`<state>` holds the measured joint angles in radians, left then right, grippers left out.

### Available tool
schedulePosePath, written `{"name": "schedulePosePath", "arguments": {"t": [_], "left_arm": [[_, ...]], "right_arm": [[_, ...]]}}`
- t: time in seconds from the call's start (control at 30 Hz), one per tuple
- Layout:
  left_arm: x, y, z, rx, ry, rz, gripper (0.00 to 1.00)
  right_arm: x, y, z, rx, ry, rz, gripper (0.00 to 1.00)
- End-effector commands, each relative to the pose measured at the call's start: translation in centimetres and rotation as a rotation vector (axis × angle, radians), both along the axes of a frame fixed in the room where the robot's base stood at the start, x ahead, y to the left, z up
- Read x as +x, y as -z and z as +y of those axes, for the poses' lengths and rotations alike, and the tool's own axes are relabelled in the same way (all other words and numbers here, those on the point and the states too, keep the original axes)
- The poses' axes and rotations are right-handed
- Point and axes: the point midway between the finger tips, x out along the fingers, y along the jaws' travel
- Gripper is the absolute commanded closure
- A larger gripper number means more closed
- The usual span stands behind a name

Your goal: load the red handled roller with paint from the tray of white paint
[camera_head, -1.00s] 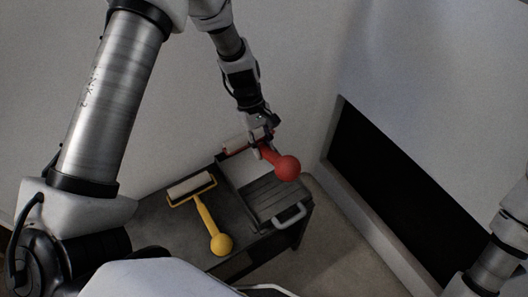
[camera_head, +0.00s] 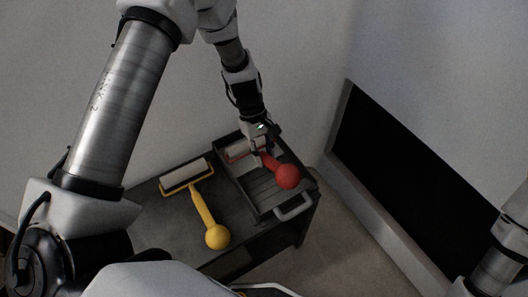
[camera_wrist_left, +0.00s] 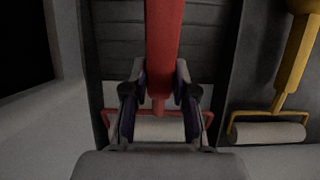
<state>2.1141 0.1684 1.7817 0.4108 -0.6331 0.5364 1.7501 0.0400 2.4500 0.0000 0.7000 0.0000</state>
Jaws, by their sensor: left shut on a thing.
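The red handled roller has a round-ended red handle (camera_head: 287,176) and a pale roller sleeve (camera_head: 239,151). My left gripper (camera_head: 257,153) is shut on its handle, which also shows in the left wrist view (camera_wrist_left: 164,45) between the two fingers (camera_wrist_left: 160,95). The dark grey tray (camera_head: 258,190) lies on the cart top. The sleeve is at the tray's far end, low over or in the well; whether it touches paint I cannot tell. Paint is hard to make out beside the sleeve. The sleeve in the wrist view (camera_wrist_left: 160,129) is partly hidden by my gripper.
A yellow handled roller (camera_head: 204,208) lies on the dark cart (camera_head: 152,218) left of the tray. The tray has a grey handle (camera_head: 294,207) at its near end. A wall stands close behind the cart. A dark framed panel (camera_head: 405,165) is at the right.

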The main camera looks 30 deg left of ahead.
Motion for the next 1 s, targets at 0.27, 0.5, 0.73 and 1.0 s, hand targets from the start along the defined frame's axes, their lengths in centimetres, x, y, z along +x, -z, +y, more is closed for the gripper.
{"name": "schedulePosePath", "arguments": {"t": [0.27, 0.5, 0.73, 1.0], "left_arm": [[0.0, 0.0, 0.0, 0.000, 0.000, 0.000, 1.00], [0.0, 0.2, 0.0, 0.000, 0.000, 0.000, 1.00], [0.0, 0.7, 0.0, 0.000, 0.000, 0.000, 1.00], [0.0, 1.1, 0.0, 0.000, 0.000, 0.000, 1.00]], "right_arm": [[0.0, 0.0, 0.0, 0.000, 0.000, 0.000, 0.49], [0.0, 0.1, 0.0, 0.000, 0.000, 0.000, 0.49], [0.0, 0.3, 0.0, 0.000, 0.000, 0.000, 0.49], [0.0, 0.4, 0.0, 0.000, 0.000, 0.000, 0.49]]}}
